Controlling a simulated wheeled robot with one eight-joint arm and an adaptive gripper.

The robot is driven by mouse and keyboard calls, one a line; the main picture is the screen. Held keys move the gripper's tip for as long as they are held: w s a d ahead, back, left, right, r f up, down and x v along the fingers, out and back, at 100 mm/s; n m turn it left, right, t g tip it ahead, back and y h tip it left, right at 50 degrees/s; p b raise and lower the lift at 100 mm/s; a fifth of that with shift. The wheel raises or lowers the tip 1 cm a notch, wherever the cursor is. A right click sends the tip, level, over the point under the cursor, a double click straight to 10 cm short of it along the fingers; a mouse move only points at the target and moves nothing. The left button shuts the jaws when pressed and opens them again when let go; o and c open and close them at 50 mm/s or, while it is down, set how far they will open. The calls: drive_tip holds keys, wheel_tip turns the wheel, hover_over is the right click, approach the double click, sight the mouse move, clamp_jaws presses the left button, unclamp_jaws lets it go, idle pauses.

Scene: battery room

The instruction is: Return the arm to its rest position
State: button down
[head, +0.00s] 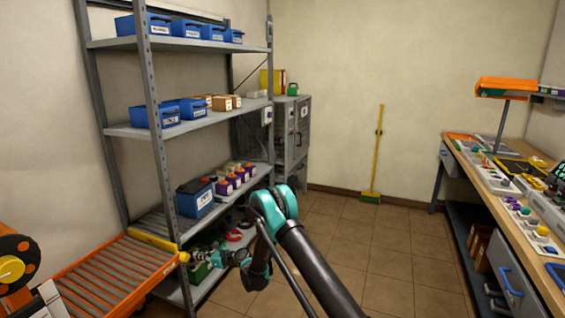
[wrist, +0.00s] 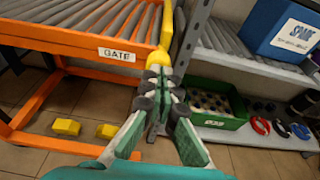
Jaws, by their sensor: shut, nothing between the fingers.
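My arm (head: 315,262) reaches forward from the bottom of the head view and bends down at a teal elbow. My gripper (head: 198,257) is low at the left, in front of the shelf rack. In the wrist view my gripper (wrist: 160,82) has its fingers together with nothing between them. Just beyond the fingertips is the yellow gate bar (head: 152,243) at the end of the orange roller conveyor; its yellow end also shows in the wrist view (wrist: 166,28). I cannot tell whether the fingertips touch it.
The orange conveyor (wrist: 60,42) carries a GATE label. The shelf rack (head: 158,170) holds blue batteries; a green crate (wrist: 213,118) stands on its bottom shelf. A workbench (head: 540,255) runs along the right. The tiled floor (head: 375,245) between is clear.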

drive_tip(key=shift+r, duration=0.1)
drive_tip(key=d+r+n+h, duration=0.3)
drive_tip(key=d+r+n, duration=0.4)
drive_tip(key=d+r, duration=0.6)
drive_tip(key=s+d+r+n+h, duration=0.2)
drive_tip(key=s+d+r+n, duration=0.15)
drive_tip(key=d, duration=0.35)
drive_tip(key=s+d+r+n+h, duration=0.1)
drive_tip(key=s+d+r+n, duration=0.2)
drive_tip(key=d, duration=0.5)
drive_tip(key=s+d+n+g+h, duration=0.1)
drive_tip(key=s+d+n+h, duration=0.3)
drive_tip(key=s+d, duration=1)
drive_tip(key=s+d+f+n+h, duration=0.1)
drive_tip(key=s+d+n+h, duration=0.3)
drive_tip(key=s+d, duration=1)
drive_tip(key=s+n, duration=0.1)
drive_tip(key=s, duration=0.3)
drive_tip(key=shift+s+f+g, duration=0.15)
drive_tip(key=shift+s+g, duration=0.15)
drive_tip(key=shift+g, duration=0.1)
